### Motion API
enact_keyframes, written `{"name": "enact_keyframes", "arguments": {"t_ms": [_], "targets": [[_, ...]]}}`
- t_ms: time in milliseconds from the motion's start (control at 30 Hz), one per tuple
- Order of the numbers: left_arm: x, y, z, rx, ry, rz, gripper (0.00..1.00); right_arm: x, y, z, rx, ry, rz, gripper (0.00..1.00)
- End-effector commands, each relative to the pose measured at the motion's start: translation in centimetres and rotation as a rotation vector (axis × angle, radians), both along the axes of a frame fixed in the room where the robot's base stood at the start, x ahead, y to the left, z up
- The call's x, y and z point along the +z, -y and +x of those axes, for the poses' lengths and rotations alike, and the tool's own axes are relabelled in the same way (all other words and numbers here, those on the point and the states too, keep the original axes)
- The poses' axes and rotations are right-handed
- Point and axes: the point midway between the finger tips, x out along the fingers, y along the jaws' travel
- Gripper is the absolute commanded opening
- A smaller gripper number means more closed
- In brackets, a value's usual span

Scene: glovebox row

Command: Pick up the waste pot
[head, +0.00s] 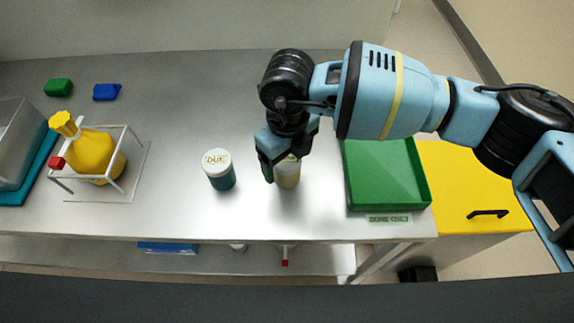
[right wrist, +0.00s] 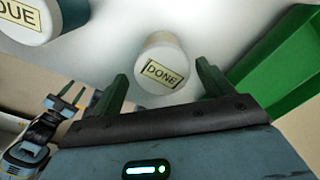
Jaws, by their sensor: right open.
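Two lidded pots stand on the steel bench, and neither carries a readable "waste" label. A pale cream pot (head: 288,174) stands under my right gripper (head: 277,165), which partly hides it in the head view. In the right wrist view, this pot (right wrist: 161,62) has a label reading "DONE". My right gripper (right wrist: 163,88) is open, its green fingers apart on either side of the pot's near end, with no clear contact. A teal pot (head: 220,170) with a white lid marked "DUE" stands to the left.
A green tray (head: 388,172) with a "DONE ONLY" label lies close on the right, beside a yellow cabinet (head: 480,185). A yellow bottle (head: 93,155) sits in a white frame at left. Green (head: 58,87) and blue (head: 106,92) blocks lie behind. The bench between is clear.

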Motion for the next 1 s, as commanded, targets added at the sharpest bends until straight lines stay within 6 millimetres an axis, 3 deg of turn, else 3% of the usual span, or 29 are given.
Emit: {"name": "enact_keyframes", "arguments": {"t_ms": [267, 600, 833, 1000], "targets": [[0.1, 0.0, 0.0, 0.0, 0.001, 0.0, 0.36, -0.9, -0.1, 0.2, 0.0, 0.0, 0.001, 0.8], [0.3, 0.0, 0.2, 0.0, 0.006, -0.001, 0.36, -5.1, -0.1, 0.7, 0.001, 0.0, 0.0, 0.8], [0.3, 0.0, 0.2, 0.001, 0.006, 0.0, 0.36, -5.3, -0.1, 0.7, 0.001, 0.001, 0.001, 0.8], [0.3, 0.0, 0.2, 0.001, 0.005, 0.0, 0.36, -5.3, -0.1, 0.7, 0.001, 0.001, 0.001, 0.59]]}}
